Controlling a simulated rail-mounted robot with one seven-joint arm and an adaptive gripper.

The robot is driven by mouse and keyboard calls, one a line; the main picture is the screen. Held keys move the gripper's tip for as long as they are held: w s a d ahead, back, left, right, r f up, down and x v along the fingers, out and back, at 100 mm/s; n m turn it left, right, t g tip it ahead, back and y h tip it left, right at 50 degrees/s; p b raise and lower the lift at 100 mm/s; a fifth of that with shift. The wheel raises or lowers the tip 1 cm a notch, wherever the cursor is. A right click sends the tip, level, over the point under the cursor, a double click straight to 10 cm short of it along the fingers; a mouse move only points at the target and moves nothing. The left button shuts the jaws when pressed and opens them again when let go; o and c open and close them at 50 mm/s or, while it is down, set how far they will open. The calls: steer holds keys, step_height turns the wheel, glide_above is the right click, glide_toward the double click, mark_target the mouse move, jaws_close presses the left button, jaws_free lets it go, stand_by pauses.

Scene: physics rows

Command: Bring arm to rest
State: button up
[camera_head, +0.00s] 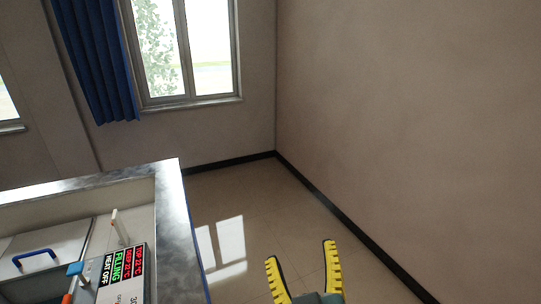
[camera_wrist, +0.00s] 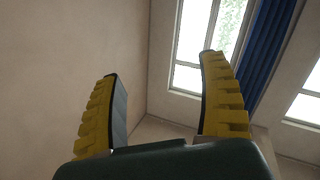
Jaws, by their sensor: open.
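My gripper (camera_head: 302,268) shows at the bottom of the head view, right of the grey-edged counter. Its two yellow ridged fingers stand apart with nothing between them. In the wrist view the gripper (camera_wrist: 160,105) is also open and empty, with bare wall and floor corner behind the gap. The rest of my arm is out of the head view.
A counter with a metal rim (camera_head: 182,215) stands at the lower left, holding a panel with a lit display (camera_head: 122,268) and a blue handle (camera_head: 36,256). Bare floor (camera_head: 255,205) lies right of it, up to the wall (camera_head: 400,120). A window (camera_head: 190,50) and blue curtain (camera_head: 97,60) are behind.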

steer(key=s+d+r+m+t+h, duration=0.2)
steer(key=s+r+m+t, duration=0.3)
steer(key=s+r, duration=0.55)
step_height(320, 180, up, 20)
steer(key=w+p, duration=0.2)
steer(key=p, duration=1.7)
steer(key=shift+r, duration=0.25)
steer(key=shift+d, duration=0.1)
stand_by(2.7)
